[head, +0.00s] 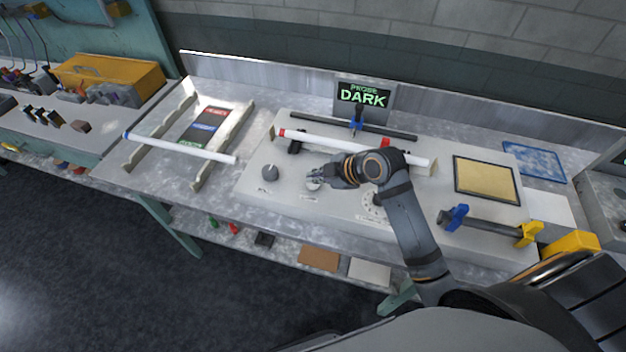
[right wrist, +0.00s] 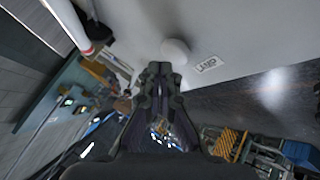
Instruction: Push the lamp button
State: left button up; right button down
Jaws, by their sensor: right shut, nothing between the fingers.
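The lamp button (head: 313,185) is a pale round cap on the front of the light grey bench unit, just beyond its small label. In the right wrist view the white button (right wrist: 175,49) sits beside the LAMP label (right wrist: 207,64). My right gripper (head: 318,181) is shut and empty, with its fingertips close to the button and partly over it in the head view. In the right wrist view my right gripper (right wrist: 160,69) has its tips just short of the button; whether they touch cannot be told. My left gripper is not in view.
A display (head: 362,97) reads "PROBE DARK". A dark knob (head: 270,172) stands left of the button, and a dial (head: 372,206) to its right. A white tube with a red end (head: 325,141) lies behind my gripper. Another tube (head: 180,147) rests on a rack at left.

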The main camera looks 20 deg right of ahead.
aim_at(316, 185)
notch_tip(316, 185, up, 6)
jog(key=p, duration=0.5)
jog(key=shift+p, duration=0.3)
dwell(0.3)
